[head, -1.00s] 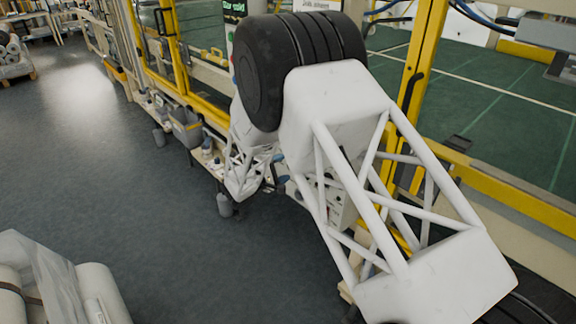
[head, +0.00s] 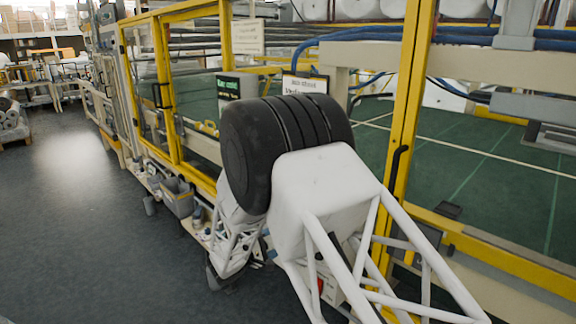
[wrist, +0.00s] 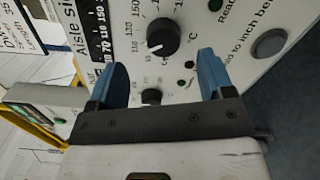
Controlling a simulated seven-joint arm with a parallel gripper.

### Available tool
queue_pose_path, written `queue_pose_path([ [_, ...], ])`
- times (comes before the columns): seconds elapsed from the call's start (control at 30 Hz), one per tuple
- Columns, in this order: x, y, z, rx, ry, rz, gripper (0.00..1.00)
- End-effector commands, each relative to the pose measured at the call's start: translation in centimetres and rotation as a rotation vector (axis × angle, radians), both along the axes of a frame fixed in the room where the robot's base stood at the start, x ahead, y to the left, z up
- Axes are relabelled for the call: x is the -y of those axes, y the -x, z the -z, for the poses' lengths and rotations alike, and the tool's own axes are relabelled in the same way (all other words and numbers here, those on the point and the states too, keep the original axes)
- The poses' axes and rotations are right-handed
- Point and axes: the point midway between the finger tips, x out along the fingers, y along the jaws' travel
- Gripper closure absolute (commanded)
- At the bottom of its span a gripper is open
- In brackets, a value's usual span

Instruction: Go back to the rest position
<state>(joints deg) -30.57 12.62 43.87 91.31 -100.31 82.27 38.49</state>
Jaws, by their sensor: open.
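My gripper (wrist: 161,66) shows in the wrist view with its two blue fingers spread apart and nothing between them. Beyond the fingers is a white control panel (wrist: 225,62) with a black knob (wrist: 163,37) and a round grey button (wrist: 269,43). A smaller dark knob (wrist: 151,97) shows between the fingers. I cannot tell how far the fingertips are from the panel; no contact is clear. In the head view my bent arm hides the gripper.
A yellow-framed machine enclosure (head: 402,110) with a green bed (head: 480,170) stands along the right. A grey bin (head: 178,198) sits low at its side. Open dark floor (head: 90,235) lies to the left. White rolls (head: 356,8) lie at the back.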

Motion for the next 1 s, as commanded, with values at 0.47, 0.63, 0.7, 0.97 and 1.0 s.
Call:
queue_pose_path([
  [0.47,11.0,5.4,-9.1,-0.112,-0.204,0.280,0.25],
  [0.63,14.9,8.6,-12.1,-0.155,-0.308,0.380,0.25],
  [0.7,16.3,10.1,-13.3,-0.171,-0.352,0.417,0.25],
  [0.97,21.0,16.2,-17.0,-0.224,-0.539,0.544,0.25],
  [1.0,21.7,17.3,-17.5,-0.231,-0.569,0.561,0.25],
])
